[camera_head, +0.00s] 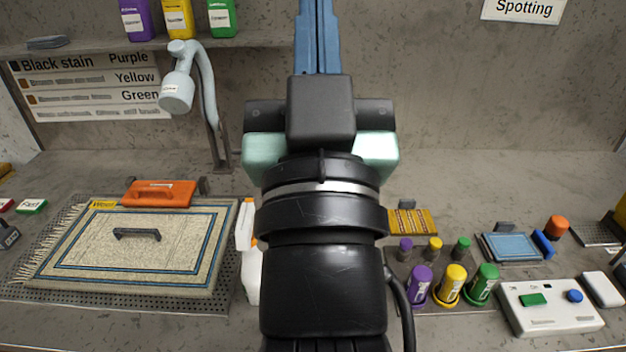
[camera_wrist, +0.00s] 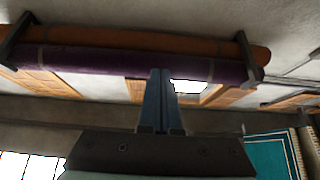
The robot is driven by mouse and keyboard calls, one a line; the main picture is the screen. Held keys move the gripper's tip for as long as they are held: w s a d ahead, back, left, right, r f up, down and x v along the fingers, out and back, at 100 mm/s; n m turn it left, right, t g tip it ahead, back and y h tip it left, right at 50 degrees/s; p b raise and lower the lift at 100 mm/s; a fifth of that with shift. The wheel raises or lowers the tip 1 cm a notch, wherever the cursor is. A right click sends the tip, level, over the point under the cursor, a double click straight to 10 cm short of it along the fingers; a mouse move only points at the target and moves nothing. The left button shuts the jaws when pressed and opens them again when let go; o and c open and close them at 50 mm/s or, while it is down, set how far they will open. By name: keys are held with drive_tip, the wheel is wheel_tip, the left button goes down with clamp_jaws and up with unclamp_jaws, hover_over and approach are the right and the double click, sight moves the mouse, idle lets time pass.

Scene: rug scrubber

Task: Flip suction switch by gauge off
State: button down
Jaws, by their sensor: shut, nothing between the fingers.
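My gripper (camera_head: 318,38) is raised in the middle of the head view, its two blue fingers pressed together and pointing up the picture in front of the back wall. The fingers also show in the wrist view (camera_wrist: 161,80), shut and empty, with rolled rugs beyond them. I cannot make out a suction switch or a gauge in either view. A white control box (camera_head: 525,318) with a green switch (camera_head: 533,300) and a blue knob (camera_head: 574,296) sits at the right of the bench, well away from my gripper. Its labels are too small to read. My arm hides the middle of the bench.
Several colored bottles (camera_head: 453,281) and a blue pad (camera_head: 512,247) crowd the right. Rolled rugs (camera_wrist: 110,62) hang in the wrist view.

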drive_tip(key=w+f+g+b, duration=0.1)
drive_tip(key=w+f+g, duration=0.25)
drive_tip(key=f, duration=1.35)
drive_tip(key=s+f+g+b, duration=0.1)
drive_tip(key=s+f+g, duration=0.1)
drive_tip(key=f, duration=1)
drive_tip(key=s+f+m+g, duration=0.1)
drive_tip(key=s+f+g, duration=0.2)
drive_tip(key=f, duration=1)
drive_tip(key=shift+s+d+f+g+b, duration=0.2)
drive_tip(key=shift+s+f+g+b, duration=0.1)
drive_tip(key=shift+g+b, duration=0.15)
drive_tip(key=shift+w, duration=0.1)
drive_tip(key=p+x, duration=0.1)
drive_tip(key=x, duration=0.9)
drive_tip(key=shift+w, duration=0.1)
drive_tip(key=f, duration=0.2)
drive_tip(key=shift+s+a+f+m, duration=0.15)
drive_tip(key=shift+s+f+m, duration=0.05)
drive_tip(key=shift+f+m, duration=0.15)
drive_tip(key=shift+f, duration=0.6)
